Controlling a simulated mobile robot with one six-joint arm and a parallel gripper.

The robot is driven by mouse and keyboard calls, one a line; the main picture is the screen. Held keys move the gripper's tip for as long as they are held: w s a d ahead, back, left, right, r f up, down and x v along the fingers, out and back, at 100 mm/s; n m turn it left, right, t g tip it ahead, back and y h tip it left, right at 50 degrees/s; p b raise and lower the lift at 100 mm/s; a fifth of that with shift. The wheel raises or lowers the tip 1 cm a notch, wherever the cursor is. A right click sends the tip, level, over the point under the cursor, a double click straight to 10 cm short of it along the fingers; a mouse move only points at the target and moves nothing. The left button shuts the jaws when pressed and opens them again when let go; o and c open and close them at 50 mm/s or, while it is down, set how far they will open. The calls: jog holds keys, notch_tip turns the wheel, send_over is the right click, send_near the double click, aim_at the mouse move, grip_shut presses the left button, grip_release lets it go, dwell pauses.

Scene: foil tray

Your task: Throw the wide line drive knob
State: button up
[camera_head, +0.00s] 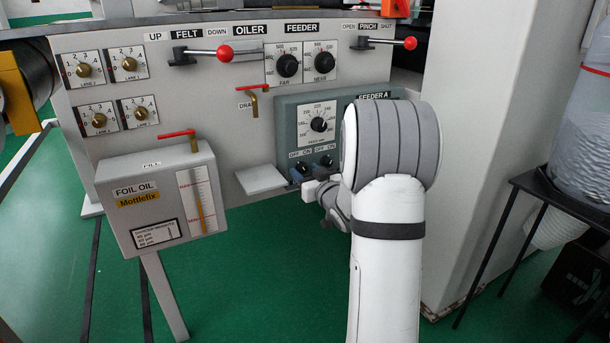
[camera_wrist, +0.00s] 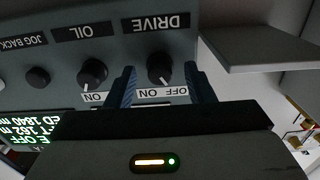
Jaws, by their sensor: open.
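The drive knob (camera_wrist: 160,68) is a black rotary knob under the label DRIVE, upside down in the wrist view, with ON and OFF beside it. Its pointer seems to lean toward OFF, though this is hard to tell. My gripper (camera_wrist: 162,88) is open, its blue fingers on either side of the knob with visible gaps; contact is not visible. In the head view the knob (camera_head: 303,168) is at the lower left of the grey-green feeder box, and my gripper (camera_head: 305,178) is close against it, partly hidden by my wrist.
The oil knob (camera_wrist: 92,72) is close beside one finger, with a jog back button (camera_wrist: 38,76) beyond. A pale shelf (camera_head: 261,180) juts out left of the box. The foil oil box (camera_head: 160,205) stands farther left. My arm hides the box's lower right.

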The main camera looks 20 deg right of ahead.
jog(key=c, duration=0.9)
jog(key=shift+a, duration=0.35)
jog(key=shift+c, duration=0.4)
jog(key=shift+d, duration=0.25)
jog(key=m+p, duration=0.3)
jog(key=m, duration=0.1)
jog(key=shift+r+m, duration=0.1)
jog(key=shift+m, duration=0.2)
jog(key=m+p, duration=0.2)
jog(key=m, duration=0.2)
jog(key=shift+p, duration=0.4)
jog(key=shift+d+m+p, duration=0.1)
jog(key=shift+m+p, duration=0.6)
jog(key=shift+m, duration=0.9)
